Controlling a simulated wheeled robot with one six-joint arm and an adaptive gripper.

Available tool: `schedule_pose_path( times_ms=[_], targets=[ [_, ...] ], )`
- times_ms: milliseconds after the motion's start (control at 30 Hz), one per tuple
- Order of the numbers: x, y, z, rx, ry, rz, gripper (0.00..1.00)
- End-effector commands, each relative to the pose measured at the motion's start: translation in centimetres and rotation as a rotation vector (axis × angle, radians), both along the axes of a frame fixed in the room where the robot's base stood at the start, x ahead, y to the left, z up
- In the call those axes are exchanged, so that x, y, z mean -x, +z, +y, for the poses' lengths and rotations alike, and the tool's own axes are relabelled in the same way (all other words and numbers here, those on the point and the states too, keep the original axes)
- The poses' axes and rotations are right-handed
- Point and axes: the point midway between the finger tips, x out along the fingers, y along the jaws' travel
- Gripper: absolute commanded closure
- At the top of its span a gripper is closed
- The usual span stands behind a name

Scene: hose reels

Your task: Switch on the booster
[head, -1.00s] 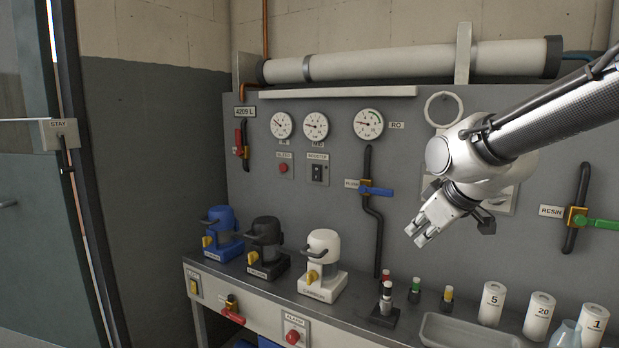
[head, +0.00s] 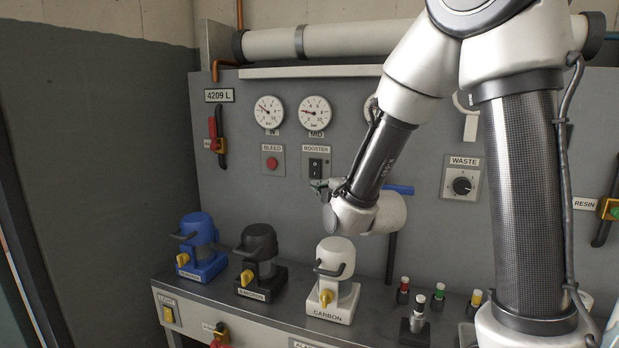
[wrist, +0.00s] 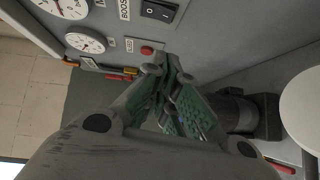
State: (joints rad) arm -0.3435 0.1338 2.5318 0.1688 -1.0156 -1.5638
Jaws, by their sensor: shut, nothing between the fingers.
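The booster switch (head: 316,168) is a black rocker on a grey plate labelled BOOSTER, on the grey panel under the MID gauge. It also shows at the top of the wrist view (wrist: 158,12), with I and O marks. My gripper (head: 318,186) is just below the switch in the head view, partly hidden by my own wrist. In the wrist view my gripper (wrist: 172,72) has its green-padded fingers brought together at the tips, with nothing between them. The tips appear close to the panel; I cannot tell whether they touch it.
The red BLEED button (head: 272,163) is left of the switch. Blue (head: 199,238), black (head: 259,252) and white CARBON (head: 334,268) housings stand on the bench below. The WASTE knob (head: 462,185) is to the right. A blue-handled valve (head: 399,190) sits behind my wrist.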

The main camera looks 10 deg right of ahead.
Motion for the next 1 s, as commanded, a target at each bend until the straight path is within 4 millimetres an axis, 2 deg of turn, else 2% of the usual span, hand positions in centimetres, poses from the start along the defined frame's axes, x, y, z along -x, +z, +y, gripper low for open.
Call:
schedule_pose_path(
  times_ms=[200, 333, 767, 1000],
  targets=[
    [-0.2, 0.0, 0.0, -0.001, 0.0, 0.001, 1.0],
    [-1.3, -0.1, 0.3, -0.001, 0.0, 0.002, 1.0],
    [-9.8, -0.9, 1.9, -0.001, -0.001, 0.002, 1.0],
    [-12.4, -1.3, 0.2, 0.0, -0.001, 0.002, 1.0]
  ],
)
